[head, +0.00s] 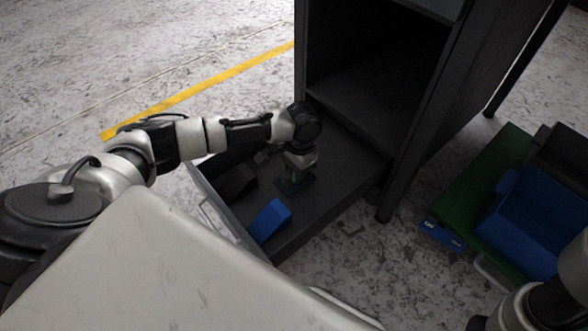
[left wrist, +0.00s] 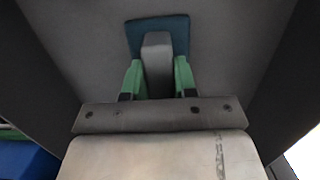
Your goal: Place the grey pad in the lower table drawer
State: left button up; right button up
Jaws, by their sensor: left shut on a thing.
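The lower table drawer (head: 325,210) is pulled open, dark grey, below the cabinet opening. My left gripper (head: 296,175) reaches down into it from the left. In the left wrist view its two green fingertips (left wrist: 158,78) are shut on the grey pad (left wrist: 157,62), seen as an upright grey block on a dark blue-teal plate. The plate shows at the drawer floor (head: 290,187) in the head view. I cannot tell whether it touches the floor. My right gripper is out of view.
A blue item (head: 270,220) and a dark block (head: 238,183) lie in the drawer's front part. The cabinet (head: 440,100) stands behind. A green crate (head: 478,180) and a blue bin (head: 525,225) sit on the floor at right. The drawer floor right of the gripper is bare.

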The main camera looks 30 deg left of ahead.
pick_arm(q)
jog(key=o, duration=0.8)
jog(key=shift+o, duration=0.2)
